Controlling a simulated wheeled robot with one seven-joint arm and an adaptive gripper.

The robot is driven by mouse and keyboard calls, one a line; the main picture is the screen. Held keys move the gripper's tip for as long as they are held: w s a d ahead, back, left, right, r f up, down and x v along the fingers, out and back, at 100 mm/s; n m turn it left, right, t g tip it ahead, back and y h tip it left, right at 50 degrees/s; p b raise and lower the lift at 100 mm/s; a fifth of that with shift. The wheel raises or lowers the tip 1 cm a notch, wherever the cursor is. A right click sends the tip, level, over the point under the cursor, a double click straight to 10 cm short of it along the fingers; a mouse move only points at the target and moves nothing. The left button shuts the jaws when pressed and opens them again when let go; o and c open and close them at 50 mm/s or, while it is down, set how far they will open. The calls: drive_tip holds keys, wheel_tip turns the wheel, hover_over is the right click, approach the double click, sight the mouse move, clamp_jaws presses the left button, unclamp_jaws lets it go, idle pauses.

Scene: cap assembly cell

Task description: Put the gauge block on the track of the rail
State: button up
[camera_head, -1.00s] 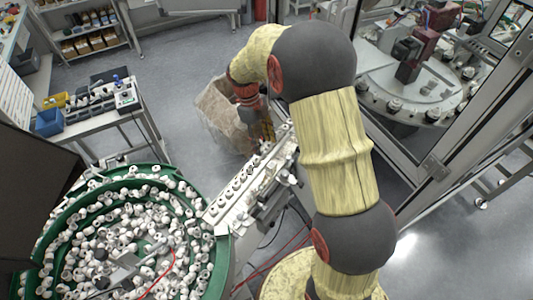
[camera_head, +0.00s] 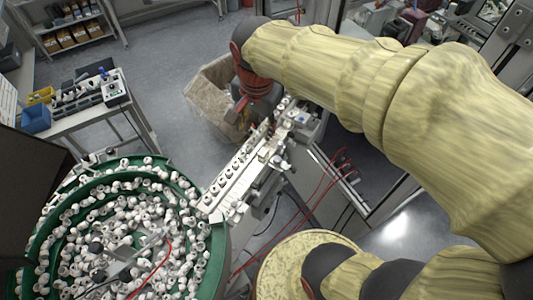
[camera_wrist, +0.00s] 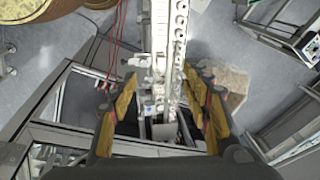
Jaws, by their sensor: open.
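The rail (camera_head: 233,181) runs from the green bowl up and right in the head view, with a row of small white caps on its track. In the wrist view the rail (camera_wrist: 179,45) runs down from the top toward the space between my fingers. My gripper (camera_wrist: 160,92) is open, with yellow fingers spread on both sides of the rail's end and no held thing visible. In the head view my gripper (camera_head: 240,110) hangs beside the rail's far end. A small pale block (camera_head: 265,154) sits at the rail's right side; I cannot tell if it is the gauge block.
The green bowl feeder (camera_head: 214,262) full of white caps stands at the lower left. A beige bin (camera_head: 208,100) stands behind the rail. A side table (camera_head: 88,119) holds a blue box. Red hoses (camera_head: 315,205) hang right of the rail, near a framed machine.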

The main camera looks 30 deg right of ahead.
drive_tip(key=s+a+r+n+t, duration=0.1)
drive_tip(key=s+a+n+t, duration=0.1)
drive_tip(key=s+n, duration=0.8)
drive_tip(key=shift+s+a+r+n+t+y, duration=0.15)
drive_tip(key=shift+a+r+n+t+y, duration=0.35)
drive_tip(key=shift+n, duration=0.4)
drive_tip(key=shift+d+f, duration=0.1)
drive_tip(key=shift+d, duration=0.05)
